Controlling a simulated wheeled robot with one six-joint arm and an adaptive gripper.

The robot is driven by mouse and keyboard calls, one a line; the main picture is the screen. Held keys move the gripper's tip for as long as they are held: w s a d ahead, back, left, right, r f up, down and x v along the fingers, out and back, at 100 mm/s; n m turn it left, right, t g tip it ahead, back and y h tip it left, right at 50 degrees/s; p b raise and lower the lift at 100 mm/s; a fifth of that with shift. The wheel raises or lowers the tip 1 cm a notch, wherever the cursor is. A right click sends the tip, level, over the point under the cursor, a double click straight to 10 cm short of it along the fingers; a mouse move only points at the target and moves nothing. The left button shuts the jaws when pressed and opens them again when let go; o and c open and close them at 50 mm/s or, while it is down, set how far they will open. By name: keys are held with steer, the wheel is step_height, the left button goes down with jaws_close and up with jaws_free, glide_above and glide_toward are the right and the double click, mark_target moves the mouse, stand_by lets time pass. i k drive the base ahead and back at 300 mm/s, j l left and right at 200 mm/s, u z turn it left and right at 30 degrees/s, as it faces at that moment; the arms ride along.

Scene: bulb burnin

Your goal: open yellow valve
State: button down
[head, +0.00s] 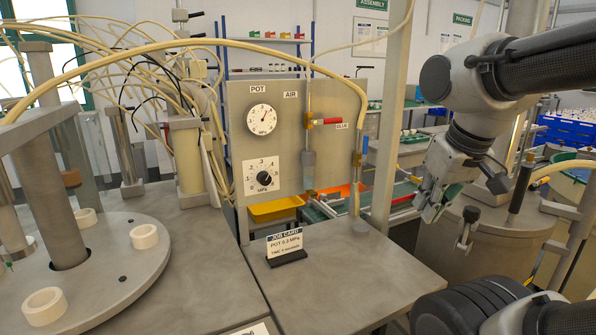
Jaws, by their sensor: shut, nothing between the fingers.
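A small valve with a brass-yellow body (310,123) and a red lever (325,121) sits on the vertical pipe below the AIR label on the grey panel (335,90). Its lever points right, across the pipe. I see no other clearly yellow valve. My gripper (433,208) is to the right of the panel and lower than the valve, well apart from it, with its fingers pointing down. It is shut and empty.
The panel carries a POT gauge (262,119) and a dial knob (264,179). A job card (285,244) stands on the grey table. A beige hose (290,52) arches over the panel. A post (388,120) stands between panel and gripper. A round fixture (90,265) fills the left.

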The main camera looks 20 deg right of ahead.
mark_target(545, 180)
steer(key=k+l+z, duration=0.1)
steer(key=z, duration=0.5)
steer(key=j+z, duration=0.15)
steer(key=z, duration=0.9)
steer(key=i+l+u, duration=0.15)
steer(key=l, duration=0.25)
steer(key=i+l+u, duration=0.2)
steer(key=l, duration=0.2)
steer(key=l+u, duration=0.15)
steer(key=l, duration=0.3)
steer(key=i+l, duration=0.15)
steer(key=l, duration=0.25)
steer(key=i+l+z, duration=0.1)
steer(key=l, duration=0.35)
steer(key=i+l, duration=0.2)
steer(key=l, duration=0.2)
steer(key=i+l, duration=0.15)
steer(key=l, duration=0.25)
steer(key=i+l+z, duration=0.1)
steer(key=l, duration=0.3)
steer(key=i, duration=0.1)
